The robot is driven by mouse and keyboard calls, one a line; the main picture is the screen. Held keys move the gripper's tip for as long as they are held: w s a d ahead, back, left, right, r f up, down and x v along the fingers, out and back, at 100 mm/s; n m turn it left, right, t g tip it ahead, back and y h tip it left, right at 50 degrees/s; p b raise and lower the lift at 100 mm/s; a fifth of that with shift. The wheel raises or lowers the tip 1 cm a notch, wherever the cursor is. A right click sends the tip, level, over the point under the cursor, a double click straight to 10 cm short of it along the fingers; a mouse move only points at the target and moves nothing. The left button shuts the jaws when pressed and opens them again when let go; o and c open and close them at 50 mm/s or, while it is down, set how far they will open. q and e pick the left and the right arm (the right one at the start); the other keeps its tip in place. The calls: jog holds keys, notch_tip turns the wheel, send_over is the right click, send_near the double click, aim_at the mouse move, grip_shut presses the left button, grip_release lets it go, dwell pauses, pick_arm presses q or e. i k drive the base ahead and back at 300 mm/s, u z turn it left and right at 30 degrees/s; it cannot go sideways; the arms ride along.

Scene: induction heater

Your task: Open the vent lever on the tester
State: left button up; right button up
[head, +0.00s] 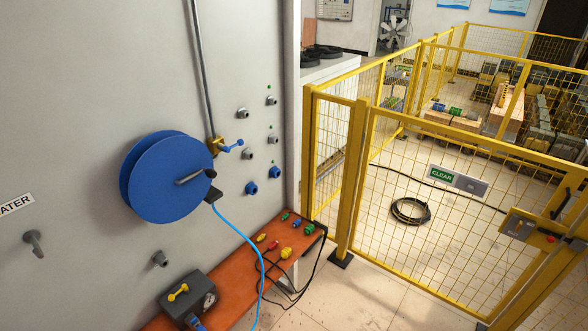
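The tester (203,281) appears to be the dark grey box on the orange bench at the bottom, left of centre. It has a round gauge (209,300) on its right side. A small yellow lever (178,292) sits on its top left and looks like the vent lever; its exact setting is hard to tell. A blue part (197,325) shows at the tester's front, cut by the frame's bottom edge. Neither of my grippers is in view.
A blue hose reel (165,178) sticks out from the grey wall, its blue hose (240,232) hanging across the orange bench (235,285). A blue-handled valve (232,146) is beside it. Several coloured fittings and black cables lie on the bench's right end. A yellow fence (345,185) stands right.

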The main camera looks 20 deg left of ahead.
aim_at(172, 296)
jog(key=u, duration=1.85)
jog(key=k, duration=0.3)
